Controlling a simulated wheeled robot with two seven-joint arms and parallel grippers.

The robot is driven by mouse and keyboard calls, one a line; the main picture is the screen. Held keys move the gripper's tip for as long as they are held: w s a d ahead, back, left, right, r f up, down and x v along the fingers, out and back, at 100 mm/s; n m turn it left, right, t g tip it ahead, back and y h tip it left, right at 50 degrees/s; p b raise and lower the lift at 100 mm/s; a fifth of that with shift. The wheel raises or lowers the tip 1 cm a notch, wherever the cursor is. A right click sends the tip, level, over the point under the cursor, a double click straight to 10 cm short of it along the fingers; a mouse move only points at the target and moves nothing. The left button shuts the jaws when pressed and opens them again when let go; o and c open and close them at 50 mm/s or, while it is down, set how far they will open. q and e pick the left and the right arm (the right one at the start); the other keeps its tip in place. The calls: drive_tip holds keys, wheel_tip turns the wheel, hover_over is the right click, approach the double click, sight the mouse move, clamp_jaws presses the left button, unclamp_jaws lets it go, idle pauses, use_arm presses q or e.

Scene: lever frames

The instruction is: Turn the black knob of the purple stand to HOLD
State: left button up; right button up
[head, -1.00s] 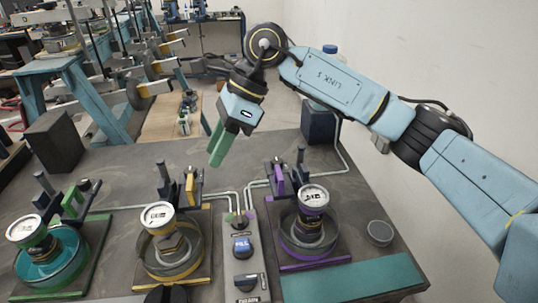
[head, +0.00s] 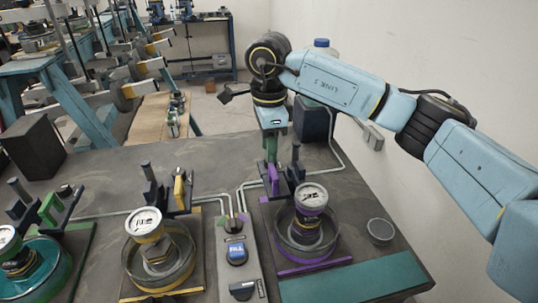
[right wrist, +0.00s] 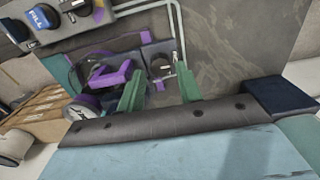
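The purple stand (head: 310,262) is on the right of the bench in the head view, with a round white-faced gauge (head: 311,196) and a purple lever piece (head: 272,180). In the right wrist view the purple lever piece (right wrist: 112,76) lies left of the stand's black knob (right wrist: 160,66). My right gripper (head: 272,150) points down behind the purple lever piece and hides the knob in the head view. Its green fingers (right wrist: 161,76) are open, one on each side of the knob in the wrist view; contact cannot be told. The knob's labels are unreadable. My left gripper is out of view.
A grey control box (head: 237,270) with a blue FILL knob (head: 236,254) stands left of the purple stand. A yellow stand (head: 160,280) and a green stand (head: 70,275) are further left. A dark block (head: 311,120) stands behind, near the wall.

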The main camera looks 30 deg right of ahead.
wheel_tip(320, 180, down, 2)
drive_tip(key=shift+f, duration=0.1)
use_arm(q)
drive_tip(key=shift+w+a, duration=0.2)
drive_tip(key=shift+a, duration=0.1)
use_arm(e)
drive_tip(key=shift+f, duration=0.25)
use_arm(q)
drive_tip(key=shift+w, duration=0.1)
use_arm(e)
drive_tip(key=shift+c, duration=0.4)
drive_tip(key=c, duration=0.6)
